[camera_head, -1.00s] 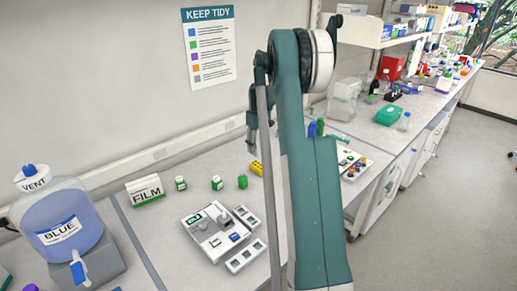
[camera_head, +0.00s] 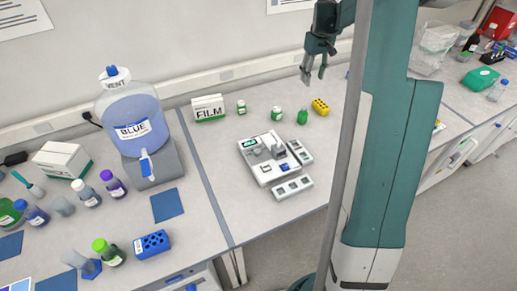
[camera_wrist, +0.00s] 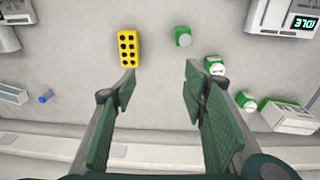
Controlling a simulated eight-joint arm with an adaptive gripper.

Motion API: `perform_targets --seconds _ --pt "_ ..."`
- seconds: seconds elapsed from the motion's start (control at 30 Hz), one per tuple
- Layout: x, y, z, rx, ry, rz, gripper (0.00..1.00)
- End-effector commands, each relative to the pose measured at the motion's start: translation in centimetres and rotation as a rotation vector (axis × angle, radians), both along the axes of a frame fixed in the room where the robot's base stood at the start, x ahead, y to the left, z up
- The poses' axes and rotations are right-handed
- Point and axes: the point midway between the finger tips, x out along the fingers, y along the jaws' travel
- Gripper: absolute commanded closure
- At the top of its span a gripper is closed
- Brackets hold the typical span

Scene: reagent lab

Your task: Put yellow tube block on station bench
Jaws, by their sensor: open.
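The yellow tube block (camera_head: 320,106) sits on the bench (camera_head: 235,195), to the right of a row of green-and-white bottles. In the wrist view the yellow tube block (camera_wrist: 127,47) shows its dark holes on top and lies beyond my left fingertip. My gripper (camera_head: 312,75) is open and empty, held above the bench near the wall, just above and behind the block in the head view. In the wrist view the two fingers of my gripper (camera_wrist: 160,75) are spread wide, with bare bench between them.
A green-and-white bottle (camera_head: 302,116) stands close beside the block, with others to its left. A FILM box (camera_head: 208,108), a white instrument (camera_head: 268,160) and a BLUE carboy (camera_head: 135,115) stand nearby. A blue tube block (camera_head: 152,244) is at the front left.

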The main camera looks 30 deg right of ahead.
Motion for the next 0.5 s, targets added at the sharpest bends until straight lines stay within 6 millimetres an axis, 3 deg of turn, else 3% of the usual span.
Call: perform_targets --seconds 0.5 --pt "-4.0 11.8 7.6 -0.035 -0.097 0.003 0.56"
